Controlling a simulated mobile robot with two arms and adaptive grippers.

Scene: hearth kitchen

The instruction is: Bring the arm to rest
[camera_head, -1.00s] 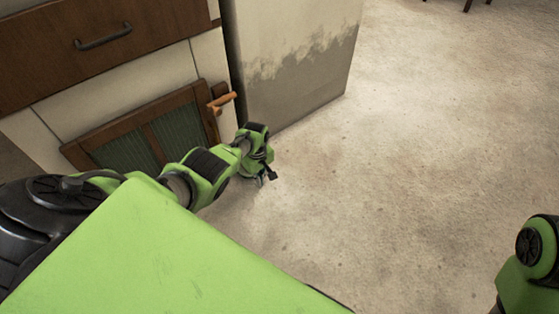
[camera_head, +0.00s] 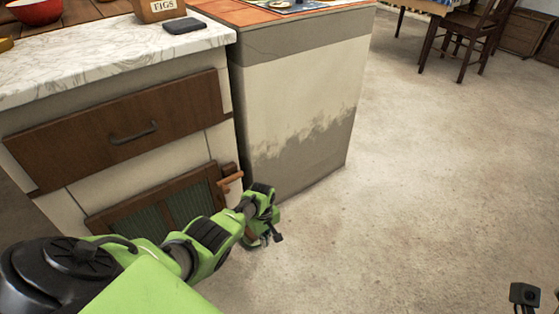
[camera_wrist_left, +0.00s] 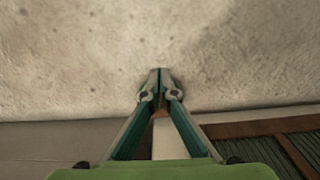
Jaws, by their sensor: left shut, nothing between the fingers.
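My left arm comes in from the lower left of the head view, low in front of the cabinet. Its gripper (camera_head: 252,240) hangs over the floor near the cabinet's lower right corner, and its fingers are partly hidden by the wrist. In the left wrist view the two fingers of the left gripper (camera_wrist_left: 160,74) meet at the tips, shut with nothing between them. Only a small dark piece, which seems to be of my right arm, shows at the lower right edge of the head view; the right gripper is out of sight.
Open floor (camera_head: 420,190) lies right, with a chair (camera_head: 470,35) beyond.

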